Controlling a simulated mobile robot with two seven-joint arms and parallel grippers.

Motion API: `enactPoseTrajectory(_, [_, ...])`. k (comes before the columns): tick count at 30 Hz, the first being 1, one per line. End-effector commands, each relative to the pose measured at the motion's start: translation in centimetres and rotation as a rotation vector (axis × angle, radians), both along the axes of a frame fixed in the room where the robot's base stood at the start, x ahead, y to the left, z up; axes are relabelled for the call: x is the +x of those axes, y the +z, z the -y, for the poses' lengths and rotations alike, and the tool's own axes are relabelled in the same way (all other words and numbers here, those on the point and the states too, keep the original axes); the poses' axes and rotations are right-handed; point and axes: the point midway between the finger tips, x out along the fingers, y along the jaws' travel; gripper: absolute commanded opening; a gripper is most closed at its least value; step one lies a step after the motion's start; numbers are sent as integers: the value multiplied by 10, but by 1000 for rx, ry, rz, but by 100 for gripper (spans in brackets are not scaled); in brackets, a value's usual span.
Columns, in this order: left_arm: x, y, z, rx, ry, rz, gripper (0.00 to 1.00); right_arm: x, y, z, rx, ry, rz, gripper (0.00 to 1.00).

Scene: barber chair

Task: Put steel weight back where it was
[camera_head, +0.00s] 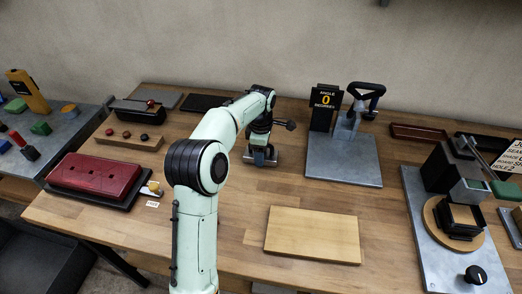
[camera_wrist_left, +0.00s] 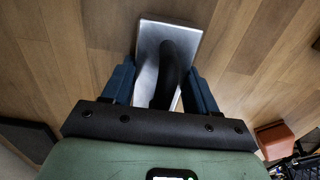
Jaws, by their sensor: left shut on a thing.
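The steel weight (camera_head: 250,158) is a silver block with a dark curved handle. It is at the middle of the wooden table, at or just above the top; I cannot tell whether it touches. My left gripper (camera_head: 261,148) reaches down over it from my arm and hides much of it. In the left wrist view the weight (camera_wrist_left: 151,38) shows between the two blue fingers of my left gripper (camera_wrist_left: 160,88), which are shut on it, with the black handle between them. My right gripper is not in view.
A bare wooden board (camera_head: 312,236) lies in front. A grey metal stand (camera_head: 345,160) with a black "ANGLE 0" sign (camera_head: 325,102) is to the right. A red padded block (camera_head: 95,175) and a wooden strip (camera_head: 128,141) lie left. A press-like device (camera_head: 455,190) stands far right.

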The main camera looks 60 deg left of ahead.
Motion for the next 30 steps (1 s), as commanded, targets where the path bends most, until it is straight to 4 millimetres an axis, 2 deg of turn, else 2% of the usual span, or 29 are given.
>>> enactPoseTrajectory(2, [1, 1, 0, 5, -1, 5, 0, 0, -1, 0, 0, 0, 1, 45])
enactPoseTrajectory(3, [0, -2, 0, -1, 0, -1, 61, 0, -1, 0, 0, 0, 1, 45])
enactPoseTrajectory(5, [0, -2, 0, 0, 0, 0, 81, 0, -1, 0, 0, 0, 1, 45])
enactPoseTrajectory(6, [0, -2, 0, 0, 0, 0, 84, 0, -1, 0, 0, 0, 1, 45])
enactPoseTrajectory(14, [0, -1, 0, 0, 0, 0, 84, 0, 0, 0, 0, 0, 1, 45])
enactPoseTrajectory(17, [0, 5, 0, 2, 0, 2, 84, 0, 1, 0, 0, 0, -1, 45])
enactPoseTrajectory(20, [1, 19, 0, 2, -1, 3, 84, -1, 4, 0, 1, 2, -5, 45])
enactPoseTrajectory(30, [1, 92, 0, 2, -1, 4, 84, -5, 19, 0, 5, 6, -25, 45])
